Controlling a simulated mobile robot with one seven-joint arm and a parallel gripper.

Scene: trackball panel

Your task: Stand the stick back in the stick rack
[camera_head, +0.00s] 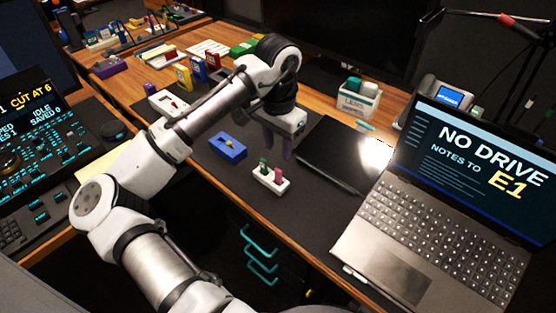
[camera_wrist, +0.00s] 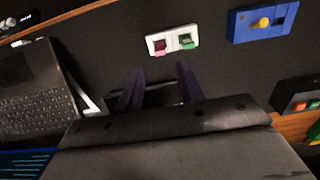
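A small white rack (camera_head: 271,185) stands on the dark desk mat with a green stick (camera_head: 264,166) and a pink stick (camera_head: 278,173) upright in it. In the wrist view the same white rack (camera_wrist: 172,50) lies ahead of the fingers, with the pink stick (camera_wrist: 158,44) and green stick (camera_wrist: 186,41). My gripper (camera_wrist: 160,80) has its two dark purple fingers apart, with no held object visible between them. In the head view my gripper (camera_head: 278,146) is above the mat, behind the white rack. I cannot make out a loose stick.
A black slab (camera_head: 340,152) and open laptop (camera_head: 400,220) are on the right. A white bin (camera_head: 358,100) stands behind. Another white holder (camera_head: 160,101) sits far left. Bare mat surrounds the rack.

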